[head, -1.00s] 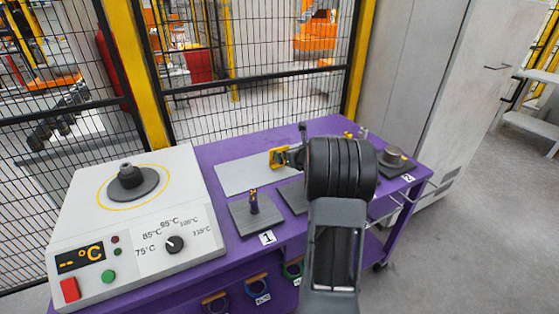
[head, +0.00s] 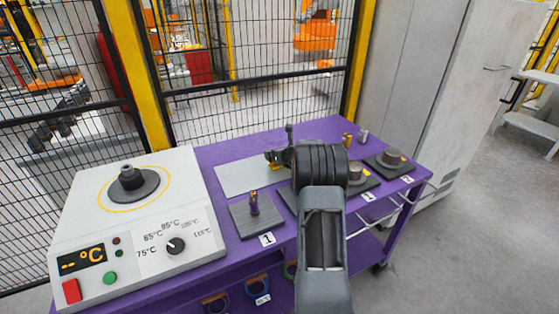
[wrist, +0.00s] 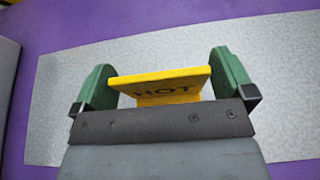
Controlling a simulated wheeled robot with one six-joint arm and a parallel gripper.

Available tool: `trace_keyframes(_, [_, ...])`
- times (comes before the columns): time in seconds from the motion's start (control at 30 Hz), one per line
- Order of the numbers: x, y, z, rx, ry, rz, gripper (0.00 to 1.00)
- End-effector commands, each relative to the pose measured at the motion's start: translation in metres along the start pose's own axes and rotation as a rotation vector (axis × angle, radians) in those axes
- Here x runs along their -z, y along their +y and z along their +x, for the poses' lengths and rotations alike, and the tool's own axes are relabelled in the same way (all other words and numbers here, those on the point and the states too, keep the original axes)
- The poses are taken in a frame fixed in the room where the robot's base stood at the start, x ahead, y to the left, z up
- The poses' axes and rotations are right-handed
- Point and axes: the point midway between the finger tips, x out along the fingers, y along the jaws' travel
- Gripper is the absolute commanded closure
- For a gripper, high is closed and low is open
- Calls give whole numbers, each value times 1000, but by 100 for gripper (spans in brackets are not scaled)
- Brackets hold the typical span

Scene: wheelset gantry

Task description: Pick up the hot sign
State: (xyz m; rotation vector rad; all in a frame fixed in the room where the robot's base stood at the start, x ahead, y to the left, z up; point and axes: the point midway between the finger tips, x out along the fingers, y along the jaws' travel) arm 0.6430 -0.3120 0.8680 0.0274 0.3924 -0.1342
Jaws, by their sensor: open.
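The hot sign (wrist: 160,84) is a yellow folded plate with dark "HOT" lettering, standing on a light grey sheet (wrist: 275,60) in the wrist view. My gripper (wrist: 164,70) is open, with one green finger pad at each end of the sign. The sign sits between the pads, and I cannot tell whether either pad touches it. In the head view, my gripper (head: 273,158) is low over the grey sheet, and the sign is mostly hidden behind it and my arm.
The purple table (head: 215,155) also bears a heater box (head: 135,215) on the left. A dark plate with a small upright peg (head: 253,202) stands in front of the sheet. Dark plates with round metal parts (head: 391,158) are on the right. A mesh fence stands behind.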

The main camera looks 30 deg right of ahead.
Motion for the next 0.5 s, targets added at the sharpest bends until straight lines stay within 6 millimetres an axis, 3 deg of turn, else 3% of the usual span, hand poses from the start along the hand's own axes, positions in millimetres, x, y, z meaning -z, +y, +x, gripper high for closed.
trace_keyframes(0.17, [0, 0, 0, 0, 0, 0, 2])
trace_keyframes(0.5, [0, 0, 0, 0, 0, -1, 34])
